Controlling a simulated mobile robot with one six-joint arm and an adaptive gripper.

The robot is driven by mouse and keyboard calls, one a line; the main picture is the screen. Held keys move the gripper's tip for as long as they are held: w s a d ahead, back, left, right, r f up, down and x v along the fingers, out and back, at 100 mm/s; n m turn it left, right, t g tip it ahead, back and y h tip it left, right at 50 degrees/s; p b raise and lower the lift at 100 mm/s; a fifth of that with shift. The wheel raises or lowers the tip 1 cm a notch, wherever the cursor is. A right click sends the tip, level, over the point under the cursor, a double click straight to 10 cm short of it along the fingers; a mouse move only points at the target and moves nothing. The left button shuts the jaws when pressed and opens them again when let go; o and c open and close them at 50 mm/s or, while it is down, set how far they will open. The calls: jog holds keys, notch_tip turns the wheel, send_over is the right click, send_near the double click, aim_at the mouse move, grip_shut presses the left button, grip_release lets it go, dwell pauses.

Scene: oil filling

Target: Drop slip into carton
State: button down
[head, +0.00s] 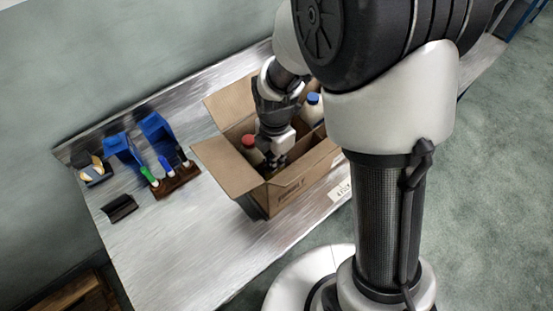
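An open cardboard carton (285,192) stands on the metal table with its flaps folded out. A bottle with a red cap (248,141) and a bottle with a blue cap (313,100) stand inside it. My gripper (274,160) points down into the carton, between the two bottles and close to the red-capped one. Its fingertips are dark and partly hidden, so I cannot tell whether they are open or hold anything. A small white label (340,190) shows by the carton's right side.
The metal table (180,245) is bare at the front left. Blue bins (157,128), a brown holder with small bottles (175,180), a black block (119,208) and a dark tray (93,170) stand at left. A wall runs behind.

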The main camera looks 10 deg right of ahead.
jog(key=c, duration=2.4)
grip_release()
jog(key=c, duration=1.7)
grip_release()
notch_tip(320, 180, up, 12)
jog(key=shift+r, duration=0.1)
jog(key=s+d+r+m, duration=0.1)
jog(key=s+r+m, duration=0.1)
jog(key=m, duration=0.2)
jog(key=s+d+r+m+t, duration=0.1)
jog(key=s+d+r+m, duration=0.1)
jog(key=s+m, duration=0.1)
jog(key=s+d+r+m+t+b, duration=0.1)
jog(key=s+d+r+m, duration=0.1)
jog(key=s+r+m, duration=0.1)
jog(key=shift+m, duration=0.9)
jog(key=s+d+m+t, duration=0.1)
jog(key=s+m, duration=0.2)
jog(key=m, duration=0.1)
jog(key=s+d+m, duration=0.1)
jog(key=s+m, duration=0.2)
jog(key=m, duration=0.1)
jog(key=s+d+m+t+b, duration=0.1)
jog(key=s+m, duration=0.1)
jog(key=m, duration=0.2)
jog(key=shift+s+d+r+m+t, duration=0.1)
jog(key=shift+s+r+m+t, duration=0.2)
jog(key=shift+s, duration=0.1)
